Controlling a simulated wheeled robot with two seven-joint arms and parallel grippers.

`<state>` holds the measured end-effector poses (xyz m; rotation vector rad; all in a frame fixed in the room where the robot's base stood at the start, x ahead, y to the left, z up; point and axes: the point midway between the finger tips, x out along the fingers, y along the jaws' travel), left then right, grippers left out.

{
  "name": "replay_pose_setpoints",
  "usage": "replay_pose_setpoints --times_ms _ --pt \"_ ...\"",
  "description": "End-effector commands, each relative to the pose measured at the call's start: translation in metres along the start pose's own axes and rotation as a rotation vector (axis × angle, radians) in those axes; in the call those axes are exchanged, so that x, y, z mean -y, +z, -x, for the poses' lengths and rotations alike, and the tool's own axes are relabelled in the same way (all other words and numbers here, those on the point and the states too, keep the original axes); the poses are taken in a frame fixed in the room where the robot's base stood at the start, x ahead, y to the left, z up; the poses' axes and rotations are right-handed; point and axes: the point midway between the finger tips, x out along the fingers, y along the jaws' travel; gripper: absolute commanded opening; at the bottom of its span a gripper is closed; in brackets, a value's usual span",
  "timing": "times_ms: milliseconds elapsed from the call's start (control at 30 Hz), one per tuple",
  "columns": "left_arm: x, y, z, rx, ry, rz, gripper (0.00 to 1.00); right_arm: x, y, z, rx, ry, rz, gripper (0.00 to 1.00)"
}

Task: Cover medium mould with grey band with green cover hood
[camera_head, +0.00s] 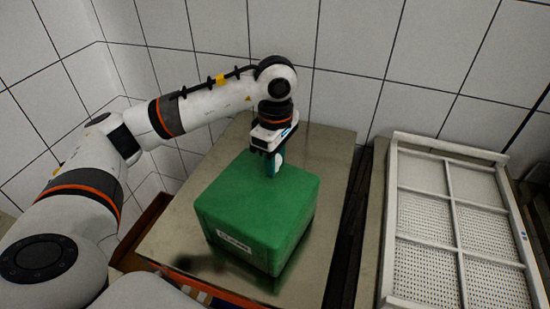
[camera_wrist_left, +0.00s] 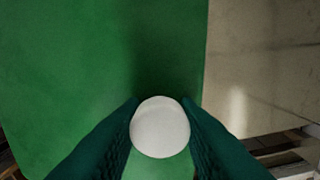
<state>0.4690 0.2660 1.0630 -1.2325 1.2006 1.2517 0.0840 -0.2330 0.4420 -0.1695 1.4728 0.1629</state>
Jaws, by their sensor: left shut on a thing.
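The green cover hood (camera_head: 255,205) is a large box-like hood with a white label on its front side, over the metal table. My left gripper (camera_head: 273,165) is above its top and shut on its pale round knob. In the left wrist view the white knob (camera_wrist_left: 160,127) sits between the two dark green fingers of my left gripper (camera_wrist_left: 160,135), with the green hood top (camera_wrist_left: 80,70) below. I cannot tell whether the hood rests on the table or hangs just above it. No mould or grey band shows; anything under the hood is hidden. My right gripper is not in view.
The metal table (camera_head: 175,230) has bare room around the hood, mostly at its left and back. A white rack with perforated panels (camera_head: 450,165) lies at the right, across a dark gap. A tiled wall (camera_head: 350,60) stands close behind.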

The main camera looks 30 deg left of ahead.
Motion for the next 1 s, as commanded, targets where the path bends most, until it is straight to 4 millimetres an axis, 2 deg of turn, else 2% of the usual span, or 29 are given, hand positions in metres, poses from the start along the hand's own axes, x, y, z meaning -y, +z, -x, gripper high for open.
replay_pose_setpoints --times_ms 133,167,300,667,833,1000 --pt "0.000 0.000 0.001 0.000 0.000 0.000 0.00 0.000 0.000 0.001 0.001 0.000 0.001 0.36" --pt "0.000 0.000 0.001 0.000 0.000 0.000 0.31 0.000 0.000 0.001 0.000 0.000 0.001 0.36" --pt "0.000 0.000 0.001 0.000 0.000 0.000 0.54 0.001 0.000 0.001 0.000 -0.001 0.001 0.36" --pt "0.001 0.000 0.005 0.000 -0.002 0.001 0.54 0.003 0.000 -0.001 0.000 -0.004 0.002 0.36" --pt "0.001 0.000 0.030 -0.001 -0.005 0.001 0.54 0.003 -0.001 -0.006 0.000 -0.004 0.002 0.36" --pt "0.001 0.000 0.072 0.000 -0.007 0.000 0.54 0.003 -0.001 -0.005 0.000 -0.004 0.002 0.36"
